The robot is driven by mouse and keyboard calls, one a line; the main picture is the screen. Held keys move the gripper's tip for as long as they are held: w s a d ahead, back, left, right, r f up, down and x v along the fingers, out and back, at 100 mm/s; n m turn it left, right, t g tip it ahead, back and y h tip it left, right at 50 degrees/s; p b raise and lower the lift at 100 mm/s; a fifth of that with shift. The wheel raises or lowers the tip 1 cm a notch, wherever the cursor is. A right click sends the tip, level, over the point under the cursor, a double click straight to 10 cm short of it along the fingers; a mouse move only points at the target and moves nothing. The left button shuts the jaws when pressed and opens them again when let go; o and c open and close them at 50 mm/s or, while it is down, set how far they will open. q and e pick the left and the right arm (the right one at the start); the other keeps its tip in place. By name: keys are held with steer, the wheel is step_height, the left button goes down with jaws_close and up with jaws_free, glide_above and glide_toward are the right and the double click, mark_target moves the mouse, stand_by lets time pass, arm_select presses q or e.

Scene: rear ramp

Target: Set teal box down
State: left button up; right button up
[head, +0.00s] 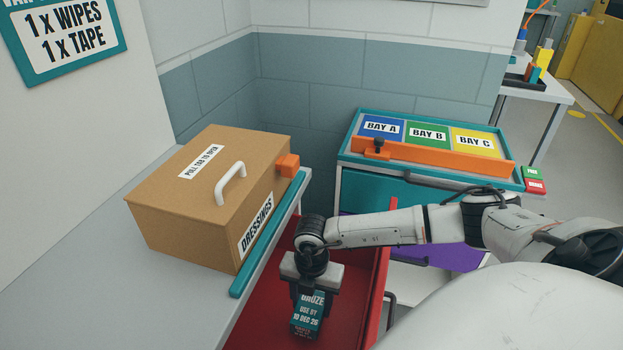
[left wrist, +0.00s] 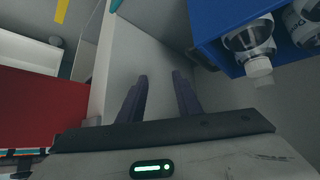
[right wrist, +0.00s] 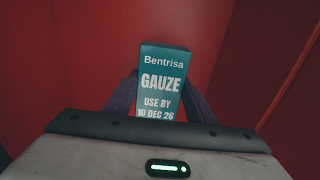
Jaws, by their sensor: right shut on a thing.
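The teal box (head: 307,316), a gauze pack marked "USE BY 10 DEC 26", is in my right gripper (head: 309,292), which is shut on it. They are over the inside of a red drawer (head: 350,318). In the right wrist view the teal box (right wrist: 162,82) stands between the two fingers, with red drawer walls (right wrist: 85,45) around it. I cannot tell whether its lower end touches the drawer floor. My left gripper (left wrist: 159,77) is open and empty over a grey surface; it is not in the head view.
A brown dressings box (head: 190,205) with a white handle stands on the grey counter (head: 75,270) left of the drawer. A teal-rimmed tray (head: 345,150) with bays A, B and C is behind. Near my left gripper, a blue crate (left wrist: 222,62) holds bottles.

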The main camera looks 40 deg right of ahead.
mark_target(311, 302)
steer(key=shift+f, duration=3.1)
steer(key=shift+b, duration=0.3)
steer(key=shift+f, duration=0.2)
steer(key=o, duration=1.2)
steer(key=shift+o, duration=0.2)
steer(key=shift+r, duration=0.15)
step_height(311, 302, up, 11)
steer(key=shift+r, duration=0.6)
steer(key=shift+a, duration=0.1)
